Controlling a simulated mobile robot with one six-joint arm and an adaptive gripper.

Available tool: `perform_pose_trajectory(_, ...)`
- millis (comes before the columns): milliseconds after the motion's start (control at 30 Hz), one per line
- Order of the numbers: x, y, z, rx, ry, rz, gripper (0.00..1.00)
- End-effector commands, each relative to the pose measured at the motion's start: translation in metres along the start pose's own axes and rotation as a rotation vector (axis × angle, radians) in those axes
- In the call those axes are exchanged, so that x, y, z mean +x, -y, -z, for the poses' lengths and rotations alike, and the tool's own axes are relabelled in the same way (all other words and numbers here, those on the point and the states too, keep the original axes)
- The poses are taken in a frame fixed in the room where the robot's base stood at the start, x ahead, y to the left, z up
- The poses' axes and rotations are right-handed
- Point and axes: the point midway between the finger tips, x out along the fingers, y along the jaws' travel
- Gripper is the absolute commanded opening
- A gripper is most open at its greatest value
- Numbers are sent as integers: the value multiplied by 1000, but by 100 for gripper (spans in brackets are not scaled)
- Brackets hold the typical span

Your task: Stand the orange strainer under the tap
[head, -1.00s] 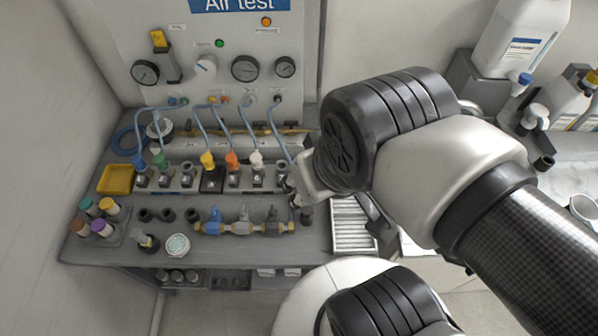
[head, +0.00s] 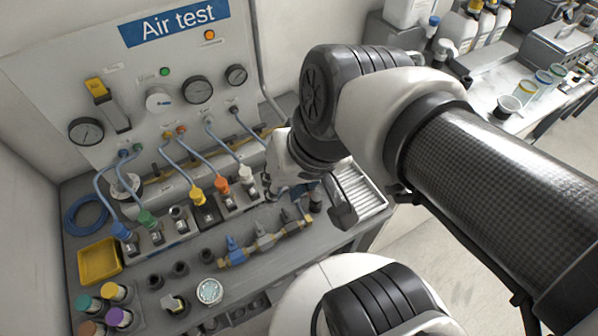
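I cannot pick out an orange strainer in the head view. My gripper (head: 318,205) is over the right end of the air-test bench, far from the cups and taps. Its fingers are partly hidden by my wrist, so their opening and any hold are unclear.
The air-test bench (head: 190,292) fills the left, with hoses, coloured plugs, a yellow tray (head: 99,262) and a valve manifold (head: 265,243). A slotted metal tray (head: 358,190) is beside my gripper. Floor shows between bench and counter.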

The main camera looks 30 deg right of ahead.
Motion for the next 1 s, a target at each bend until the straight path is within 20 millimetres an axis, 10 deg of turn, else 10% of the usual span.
perform_pose_trajectory(400, 44, 14, 68, 717, 172, 302, 23)
perform_pose_trajectory(700, 122, -96, 98, 1595, 247, 474, 23)
perform_pose_trajectory(1000, 184, -204, 61, 2314, 215, 563, 23)
